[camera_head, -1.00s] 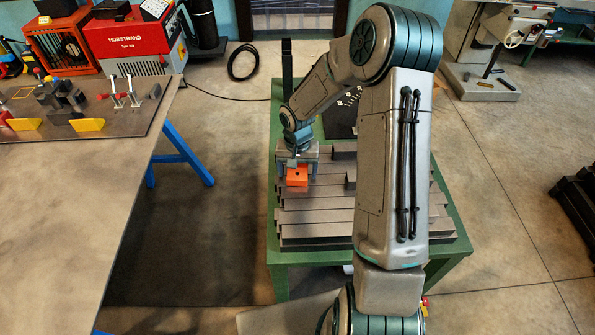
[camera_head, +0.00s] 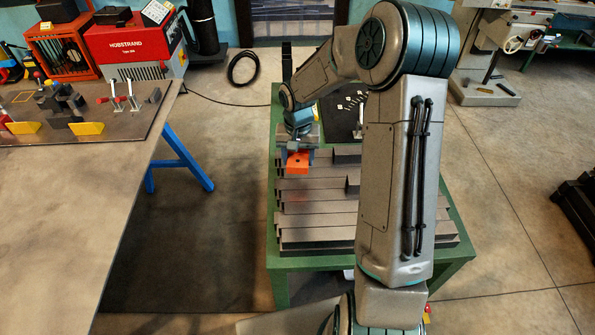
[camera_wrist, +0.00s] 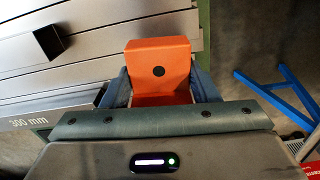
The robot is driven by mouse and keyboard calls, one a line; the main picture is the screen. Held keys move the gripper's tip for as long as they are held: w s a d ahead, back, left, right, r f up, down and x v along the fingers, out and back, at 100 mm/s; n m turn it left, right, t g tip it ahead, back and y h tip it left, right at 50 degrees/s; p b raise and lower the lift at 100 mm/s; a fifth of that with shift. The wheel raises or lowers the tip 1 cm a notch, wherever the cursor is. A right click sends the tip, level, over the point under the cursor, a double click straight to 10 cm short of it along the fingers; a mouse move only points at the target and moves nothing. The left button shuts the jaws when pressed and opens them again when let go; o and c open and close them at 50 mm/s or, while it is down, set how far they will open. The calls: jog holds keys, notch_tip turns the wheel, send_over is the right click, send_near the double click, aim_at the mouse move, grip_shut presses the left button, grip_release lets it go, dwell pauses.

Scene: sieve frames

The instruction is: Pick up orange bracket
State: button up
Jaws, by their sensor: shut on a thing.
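The orange bracket (camera_head: 298,161) is held at my gripper (camera_head: 298,150) above the left side of the slatted rack on the green table. In the wrist view the orange bracket (camera_wrist: 158,68) shows as an angled piece with a dark round hole. The fingers of my gripper (camera_wrist: 160,92) close on its two sides. The lower part of the bracket is hidden behind the gripper body in the wrist view.
The green table (camera_head: 272,240) carries a rack of grey slats (camera_head: 315,220) with dark angle pieces (camera_head: 346,155) on it. A large workbench (camera_head: 60,230) with clamps stands at the left, with a blue trestle leg (camera_head: 185,160). Open floor lies between them.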

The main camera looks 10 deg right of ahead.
jog(key=w+d+r+b, duration=0.1)
jog(key=w+d+r, duration=0.2)
jog(key=w, duration=0.6)
jog(key=shift+w+r+b, duration=0.35)
jog(key=shift+r, duration=1.05)
